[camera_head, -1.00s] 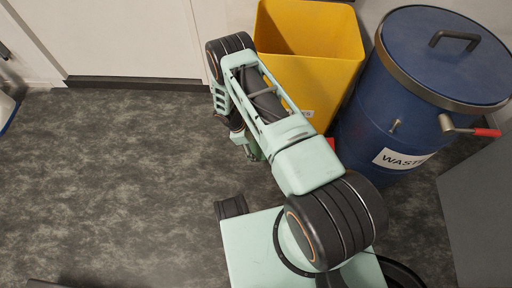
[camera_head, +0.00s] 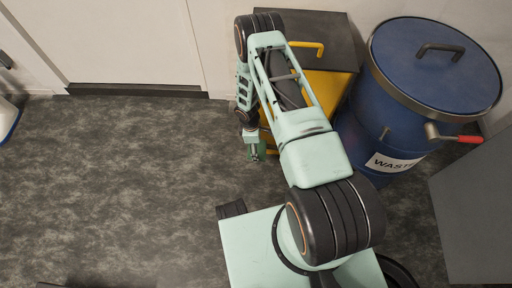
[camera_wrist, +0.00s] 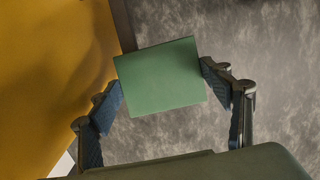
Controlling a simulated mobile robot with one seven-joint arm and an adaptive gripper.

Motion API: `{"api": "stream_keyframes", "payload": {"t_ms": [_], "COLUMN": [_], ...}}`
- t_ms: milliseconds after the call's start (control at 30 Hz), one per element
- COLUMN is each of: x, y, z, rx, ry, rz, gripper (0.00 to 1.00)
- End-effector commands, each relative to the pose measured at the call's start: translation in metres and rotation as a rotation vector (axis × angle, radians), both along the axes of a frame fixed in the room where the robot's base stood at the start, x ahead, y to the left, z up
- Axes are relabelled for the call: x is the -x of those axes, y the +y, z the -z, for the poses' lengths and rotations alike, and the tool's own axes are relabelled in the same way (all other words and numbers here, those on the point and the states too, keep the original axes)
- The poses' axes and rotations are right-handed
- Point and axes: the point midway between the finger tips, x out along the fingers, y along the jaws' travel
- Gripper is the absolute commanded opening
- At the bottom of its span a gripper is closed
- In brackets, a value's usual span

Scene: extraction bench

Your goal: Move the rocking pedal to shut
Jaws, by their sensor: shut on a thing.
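The rocking pedal (camera_wrist: 160,78) shows in the wrist view as a flat green pad, slightly turned, next to the yellow bin's wall. My gripper (camera_wrist: 162,74) has one finger at each side edge of the pad and is shut on it. In the head view the green pedal (camera_head: 258,153) is small and low at the front left of the yellow bin (camera_head: 268,141), partly hidden by my gripper. The bin's dark lid (camera_head: 335,42), with a yellow handle, lies down over its top. My arm covers much of the bin's front.
A blue waste drum (camera_head: 415,95) with a red-tipped side lever (camera_head: 470,139) stands right of the bin. A grey cabinet (camera_head: 475,215) is at the right edge. A white door (camera_head: 130,40) is behind.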

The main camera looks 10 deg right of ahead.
Motion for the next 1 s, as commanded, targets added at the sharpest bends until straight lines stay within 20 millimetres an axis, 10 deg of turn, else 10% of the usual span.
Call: {"api": "stream_keyframes", "payload": {"t_ms": [100,133,167,567,1000], "x": [0.002,0.002,0.002,0.001,-0.004], "y": [-0.006,-0.006,-0.006,-0.001,0.012], "z": [-0.003,-0.003,-0.003,0.005,0.058], "rx": [0.012,0.012,0.012,0.007,0.22], "ry": [0.008,0.008,0.008,0.005,0.072], "rz": [-0.001,-0.001,-0.001,-0.001,-0.005], "gripper": [0.28,0.75,0.79,0.8,0.8]}}
